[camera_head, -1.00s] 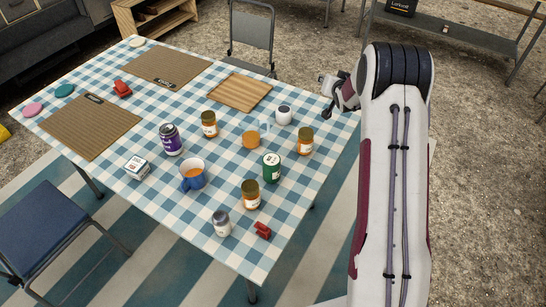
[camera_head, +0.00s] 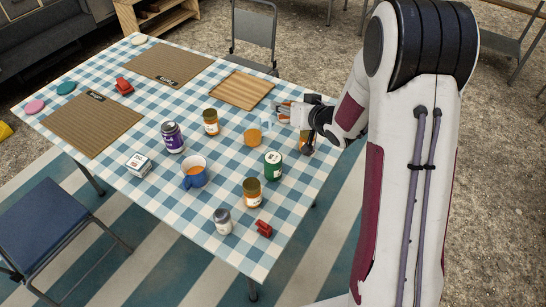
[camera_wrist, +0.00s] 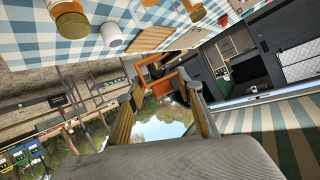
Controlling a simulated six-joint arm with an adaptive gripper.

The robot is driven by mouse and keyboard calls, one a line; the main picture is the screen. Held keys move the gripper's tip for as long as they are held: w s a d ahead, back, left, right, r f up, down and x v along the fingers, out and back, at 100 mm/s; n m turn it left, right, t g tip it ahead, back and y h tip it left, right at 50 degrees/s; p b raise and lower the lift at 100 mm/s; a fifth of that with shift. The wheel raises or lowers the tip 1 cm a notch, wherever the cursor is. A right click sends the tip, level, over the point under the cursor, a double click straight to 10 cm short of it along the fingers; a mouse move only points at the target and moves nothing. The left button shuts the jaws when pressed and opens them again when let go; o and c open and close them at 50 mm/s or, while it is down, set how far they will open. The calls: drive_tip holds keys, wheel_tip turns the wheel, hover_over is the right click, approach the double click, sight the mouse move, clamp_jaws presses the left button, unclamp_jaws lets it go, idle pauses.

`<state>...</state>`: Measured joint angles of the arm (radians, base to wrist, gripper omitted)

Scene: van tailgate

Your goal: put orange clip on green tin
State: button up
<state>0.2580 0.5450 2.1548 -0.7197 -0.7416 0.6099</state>
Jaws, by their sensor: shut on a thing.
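An orange clip (camera_wrist: 158,76) is held between the fingertips of my gripper (camera_wrist: 162,88) in the wrist view. In the head view my gripper (camera_head: 286,113) is over the right edge of the table, its fingers pointing left. The clip is hard to make out there. The green tin (camera_head: 272,165) stands upright on the checked cloth, in front of and slightly left of my gripper and apart from it. Its top is bare. I cannot pick out the tin in the wrist view.
An amber jar (camera_head: 307,148) stands partly hidden below my gripper. A second amber jar (camera_head: 252,192) and an orange cup (camera_head: 253,136) stand near the tin. A white cup (camera_wrist: 112,36) shows in the wrist view. A red clip (camera_head: 263,229) lies near the table's front corner.

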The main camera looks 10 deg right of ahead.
drive_tip(key=s+a+f+n+y, duration=0.1)
drive_tip(key=s+a, duration=0.3)
drive_tip(key=s, duration=0.1)
drive_tip(key=shift+a+g+y, duration=0.3)
drive_tip(key=shift+a+y, duration=0.1)
drive_tip(key=shift+f, duration=0.2)
hover_over(274, 157)
drive_tip(key=shift+f, duration=2.8)
drive_tip(key=shift+f, duration=0.1)
drive_tip(key=shift+f, duration=1.95)
drive_tip(key=shift+f, duration=0.1)
drive_tip(key=o, duration=0.8)
